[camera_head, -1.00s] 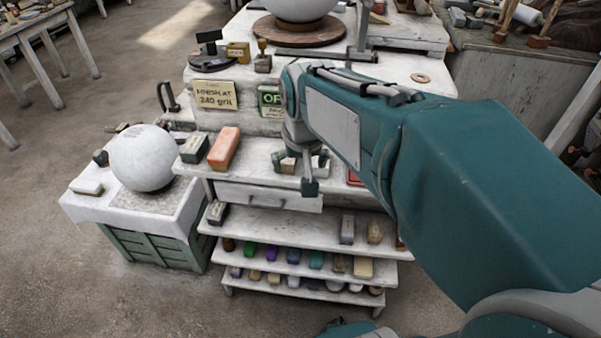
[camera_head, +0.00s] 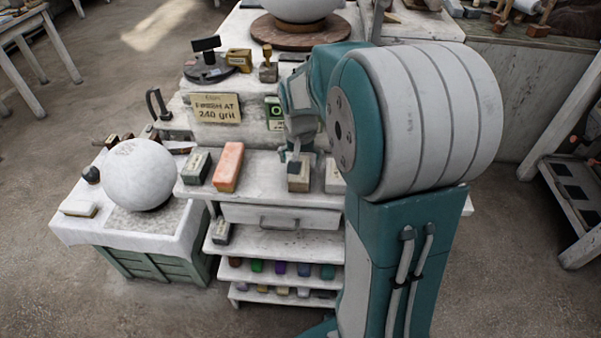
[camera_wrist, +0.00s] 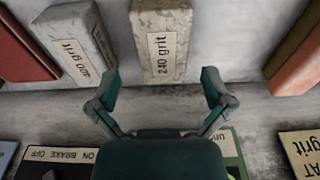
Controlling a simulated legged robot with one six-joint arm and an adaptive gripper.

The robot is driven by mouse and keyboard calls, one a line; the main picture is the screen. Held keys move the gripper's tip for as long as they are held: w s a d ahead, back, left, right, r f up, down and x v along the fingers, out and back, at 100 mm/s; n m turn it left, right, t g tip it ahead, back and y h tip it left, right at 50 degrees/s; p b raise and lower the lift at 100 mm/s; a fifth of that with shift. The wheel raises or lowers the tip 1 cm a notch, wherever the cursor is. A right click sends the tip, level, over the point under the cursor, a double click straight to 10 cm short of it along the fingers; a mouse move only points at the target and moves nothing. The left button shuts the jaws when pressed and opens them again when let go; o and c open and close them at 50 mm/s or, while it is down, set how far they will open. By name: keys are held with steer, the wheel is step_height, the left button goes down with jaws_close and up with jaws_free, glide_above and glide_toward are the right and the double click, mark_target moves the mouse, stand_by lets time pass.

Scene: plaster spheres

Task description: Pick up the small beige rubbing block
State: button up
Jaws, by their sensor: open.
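A small beige speckled block (camera_wrist: 163,22), labelled "240 grit", lies at the top middle of the wrist view. In the head view the block below my gripper (camera_head: 299,182) looks like the same one, partly covered by the gripper. It rests on the upper shelf top of the white bench (camera_head: 262,190). My gripper (camera_wrist: 161,88) is open and empty, its two fingers spread left and right of the block's line in the wrist view. In the head view the gripper (camera_head: 294,160) hangs over the block's back end. Contact cannot be told.
A paler "400 grit" block (camera_wrist: 76,40) lies close beside it, then a red block (camera_wrist: 20,48). An orange block (camera_head: 228,166) and a dark-topped block (camera_head: 196,166) lie to the left. A "240 grit" sign (camera_head: 216,108) stands behind. A plaster sphere (camera_head: 140,174) sits left.

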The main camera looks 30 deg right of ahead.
steer(key=f, duration=0.4)
steer(key=shift+w+a+f, duration=0.15)
steer(key=shift+w+f, duration=0.1)
steer(key=shift+w, duration=0.05)
steer(key=c, duration=1.3)
steer(key=shift+o, duration=0.2)
steer(key=shift+r, duration=0.15)
step_height(320, 180, up, 18)
steer(key=o, duration=0.7)
steer(key=shift+c, duration=0.2)
steer(key=c, duration=0.5)
steer(key=shift+s, duration=0.15)
steer(key=shift+c, duration=0.2)
